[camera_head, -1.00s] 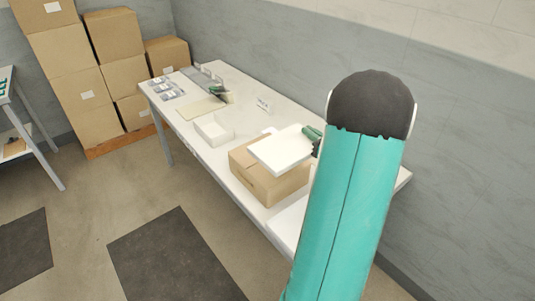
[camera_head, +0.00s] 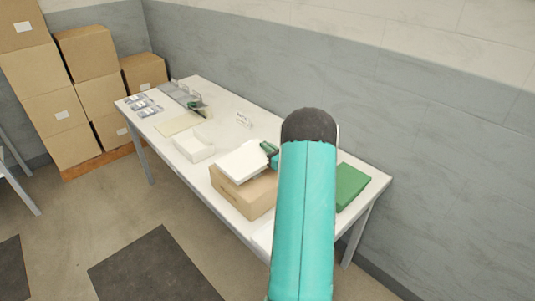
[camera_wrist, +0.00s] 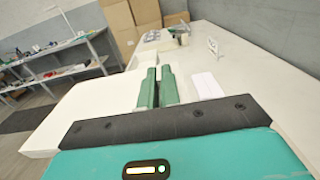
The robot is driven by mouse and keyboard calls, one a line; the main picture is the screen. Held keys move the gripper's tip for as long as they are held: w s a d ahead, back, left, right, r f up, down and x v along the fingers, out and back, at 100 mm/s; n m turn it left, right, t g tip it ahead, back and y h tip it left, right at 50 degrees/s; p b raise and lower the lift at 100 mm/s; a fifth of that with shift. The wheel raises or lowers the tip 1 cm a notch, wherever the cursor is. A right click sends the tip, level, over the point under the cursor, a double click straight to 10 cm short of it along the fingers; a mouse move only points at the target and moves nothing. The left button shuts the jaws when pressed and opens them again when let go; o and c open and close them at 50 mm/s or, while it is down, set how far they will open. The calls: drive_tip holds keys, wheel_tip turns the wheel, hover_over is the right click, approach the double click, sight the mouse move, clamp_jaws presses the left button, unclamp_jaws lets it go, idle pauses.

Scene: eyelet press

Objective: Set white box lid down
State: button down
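The white box lid (camera_head: 242,160) is a flat white piece above the brown cardboard box (camera_head: 240,198) on the table. In the wrist view the lid (camera_wrist: 85,108) spreads out to the left of the fingers. My gripper (camera_head: 270,153) is at the lid's right edge, its green fingers close together. In the wrist view my gripper (camera_wrist: 160,86) appears shut on that edge, though the contact is partly hidden. Whether the lid touches the cardboard box below cannot be told. The white box (camera_head: 193,147) stands on the table left of the cardboard box.
The white table (camera_head: 262,125) runs along the wall. A beige mat (camera_head: 178,123), the press (camera_head: 193,100), small grey packs (camera_head: 143,106) and a sign card (camera_head: 243,119) are toward its far end. A green item (camera_head: 350,186) lies at the right. Stacked cartons (camera_head: 90,85) stand behind.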

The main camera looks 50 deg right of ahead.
drive_tip(key=shift+s+f, duration=0.1)
drive_tip(key=shift+f, duration=1.3)
drive_tip(key=shift+f, duration=0.45)
